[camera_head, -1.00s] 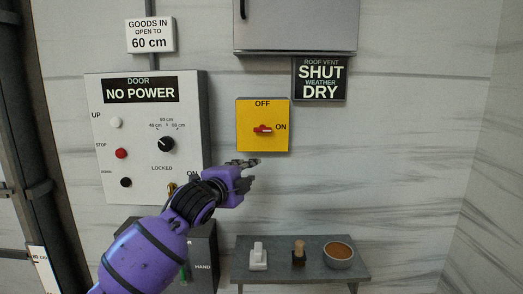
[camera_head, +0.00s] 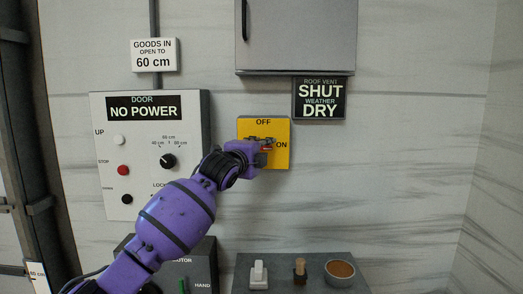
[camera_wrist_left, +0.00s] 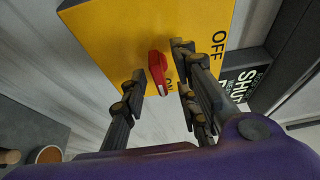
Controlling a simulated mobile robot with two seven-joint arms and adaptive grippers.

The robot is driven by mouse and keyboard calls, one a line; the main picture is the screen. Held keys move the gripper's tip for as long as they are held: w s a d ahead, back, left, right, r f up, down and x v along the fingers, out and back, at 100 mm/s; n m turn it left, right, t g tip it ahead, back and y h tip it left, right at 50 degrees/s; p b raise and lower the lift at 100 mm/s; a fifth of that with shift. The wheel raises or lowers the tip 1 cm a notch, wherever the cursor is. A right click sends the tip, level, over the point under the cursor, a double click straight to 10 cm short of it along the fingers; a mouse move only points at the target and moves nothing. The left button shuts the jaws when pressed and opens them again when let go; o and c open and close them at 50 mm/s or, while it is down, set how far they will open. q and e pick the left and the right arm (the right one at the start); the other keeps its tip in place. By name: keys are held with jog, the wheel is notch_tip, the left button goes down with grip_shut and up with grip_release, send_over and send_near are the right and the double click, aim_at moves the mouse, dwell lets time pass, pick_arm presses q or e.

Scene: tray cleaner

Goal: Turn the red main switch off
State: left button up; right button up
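The red main switch is a red handle (camera_wrist_left: 158,72) on a yellow plate (camera_head: 280,128) fixed to the wall. OFF is printed at the plate's top and ON at its right side. In the left wrist view the handle's white-marked end points towards the partly hidden ON label. My left gripper (camera_head: 266,146) is in front of the plate and hides most of the handle in the head view. In the left wrist view my left gripper (camera_wrist_left: 160,66) is open, with its fingers on either side of the handle. I cannot tell whether they touch it. My right gripper is not in view.
A door panel (camera_head: 190,112) with a NO POWER sign, buttons and a knob is left of the plate. A grey cabinet (camera_head: 297,35) and a SHUT/DRY sign (camera_head: 320,98) are above. A shelf (camera_head: 317,270) with small items and a bowl (camera_head: 340,271) is below.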

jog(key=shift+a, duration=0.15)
pick_arm(q)
jog(key=shift+c, duration=0.7)
grip_shut()
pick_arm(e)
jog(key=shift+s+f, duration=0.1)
